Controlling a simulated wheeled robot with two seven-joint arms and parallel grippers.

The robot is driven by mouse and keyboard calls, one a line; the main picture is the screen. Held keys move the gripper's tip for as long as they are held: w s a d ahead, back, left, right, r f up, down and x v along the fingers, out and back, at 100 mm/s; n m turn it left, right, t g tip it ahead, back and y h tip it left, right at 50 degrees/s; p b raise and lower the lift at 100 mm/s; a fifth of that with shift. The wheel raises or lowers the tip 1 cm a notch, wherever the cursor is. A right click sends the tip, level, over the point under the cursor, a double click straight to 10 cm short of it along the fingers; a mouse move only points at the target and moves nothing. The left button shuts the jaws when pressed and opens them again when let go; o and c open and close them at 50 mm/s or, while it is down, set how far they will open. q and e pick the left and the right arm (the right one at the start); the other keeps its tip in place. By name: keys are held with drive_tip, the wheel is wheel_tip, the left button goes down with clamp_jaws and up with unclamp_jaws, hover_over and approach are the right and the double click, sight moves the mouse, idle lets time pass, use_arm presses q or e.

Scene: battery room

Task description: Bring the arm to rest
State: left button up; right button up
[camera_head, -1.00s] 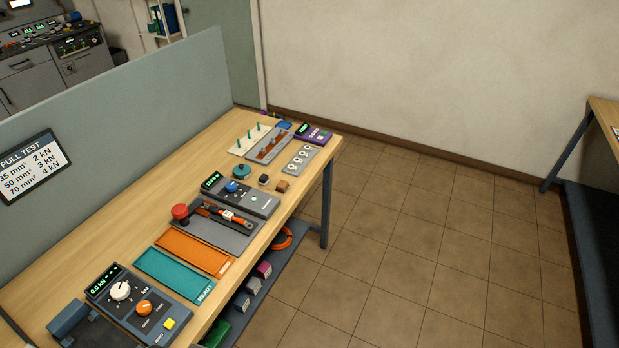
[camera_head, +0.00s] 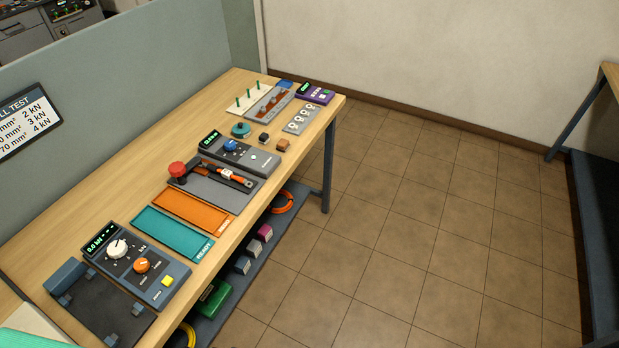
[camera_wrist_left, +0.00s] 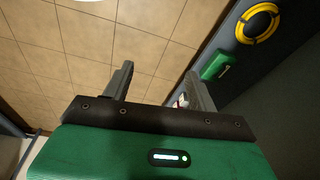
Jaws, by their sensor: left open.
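My left gripper (camera_wrist_left: 158,88) shows only in the left wrist view. Its two dark fingers stand wide apart with nothing between them, above the tiled floor and beside the bench's lower shelf. The workbench (camera_head: 100,193) runs from lower left to upper middle in the head view.
The bench carries a control box with knobs (camera_head: 134,262), a teal tray (camera_head: 173,233), an orange tray (camera_head: 194,213) and a meter (camera_head: 240,152). The lower shelf holds a green case (camera_head: 214,299) and a yellow coil (camera_wrist_left: 257,24). The tiled floor (camera_head: 400,230) is clear.

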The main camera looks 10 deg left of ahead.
use_arm(q)
drive_tip(key=s+a+f+b, duration=0.1)
drive_tip(key=s+f+b, duration=0.1)
drive_tip(key=s+f, duration=0.7)
drive_tip(key=s+a+f+g+b, duration=0.1)
drive_tip(key=s+a+f+b, duration=0.1)
drive_tip(key=s+f, duration=0.8)
wheel_tip(320, 180, down, 6)
drive_tip(key=shift+a+r, duration=0.15)
drive_tip(key=shift+a, duration=0.1)
